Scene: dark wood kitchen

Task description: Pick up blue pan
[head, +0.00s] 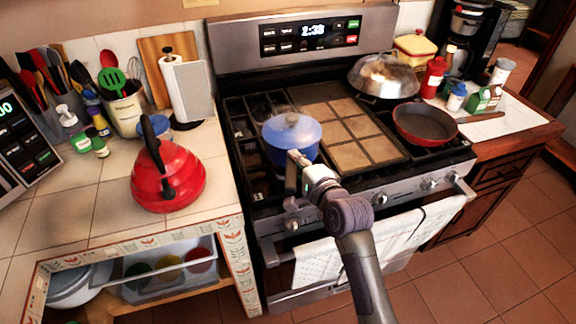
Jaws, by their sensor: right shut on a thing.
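The blue pan (278,152) with a translucent bluish lid (293,130) is at the front left of the stove (265,108). My right gripper (293,165) reaches up from the bottom and is shut at the near side of the pan, on what seems to be its handle. The fingers and wrist hide the handle and part of the pan's front wall. I cannot tell whether the pan touches the burner grate. My left gripper is not in view.
A red pan (425,124) and a large lidded pan (383,78) are on the stove's right side. A flat griddle (345,135) fills its middle. A red kettle (180,180) stands on the left counter. White towels (325,262) hang from the oven handle.

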